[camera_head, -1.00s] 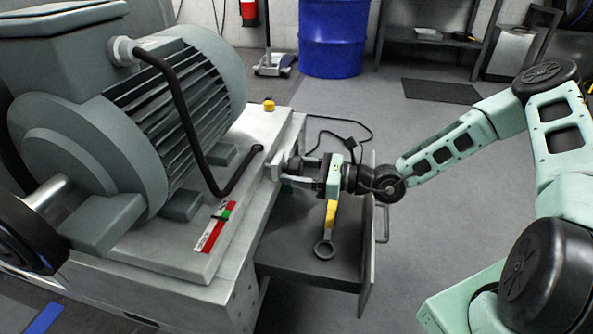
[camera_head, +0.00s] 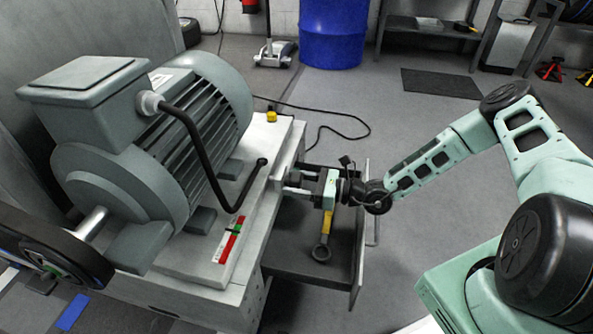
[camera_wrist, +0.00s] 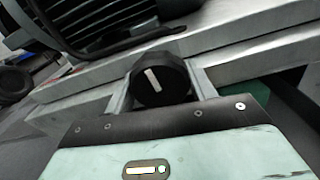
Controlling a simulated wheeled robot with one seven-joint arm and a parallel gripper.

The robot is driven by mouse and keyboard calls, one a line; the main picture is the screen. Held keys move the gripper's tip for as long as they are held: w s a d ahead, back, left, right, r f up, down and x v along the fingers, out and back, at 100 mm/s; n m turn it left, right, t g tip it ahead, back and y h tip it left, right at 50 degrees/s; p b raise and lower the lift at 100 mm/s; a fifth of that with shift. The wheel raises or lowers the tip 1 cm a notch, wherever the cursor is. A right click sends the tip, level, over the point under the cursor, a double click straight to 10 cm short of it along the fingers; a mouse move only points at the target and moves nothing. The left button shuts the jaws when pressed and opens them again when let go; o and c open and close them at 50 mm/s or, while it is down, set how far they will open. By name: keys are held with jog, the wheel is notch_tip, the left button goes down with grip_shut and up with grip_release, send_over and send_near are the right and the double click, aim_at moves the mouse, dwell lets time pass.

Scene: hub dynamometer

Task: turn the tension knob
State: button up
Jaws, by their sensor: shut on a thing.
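The tension knob is a round black knob (camera_wrist: 160,84) with a pale pointer line, in the middle of the wrist view. It sits on the side of the grey machine base (camera_head: 283,160). My gripper (camera_wrist: 162,90) is shut on the knob, with one finger on each side of it. In the head view my gripper (camera_head: 298,183) reaches the base's side from the right, and the knob is mostly hidden between the fingers. A red and white scale (camera_head: 229,240) with a green marker lies on top of the base.
A large grey motor (camera_head: 170,140) stands on the base. An open dark drawer (camera_head: 285,240) holding a yellow-handled wrench (camera_head: 325,235) is below my gripper. A yellow button (camera_head: 271,116) sits on the base's far corner.

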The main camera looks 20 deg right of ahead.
jog(key=shift+w+d+r+m+p, duration=0.15)
jog(key=shift+r+m+p, duration=0.15)
jog(key=shift+p, duration=0.25)
jog(key=shift+f, duration=0.3)
jog(key=o, duration=1)
jog(key=shift+s, duration=0.2)
jog(key=p+v, duration=0.4)
jog(key=v, duration=1.3)
jog(key=shift+s+d, duration=0.1)
jog(key=shift+d, duration=0.1)
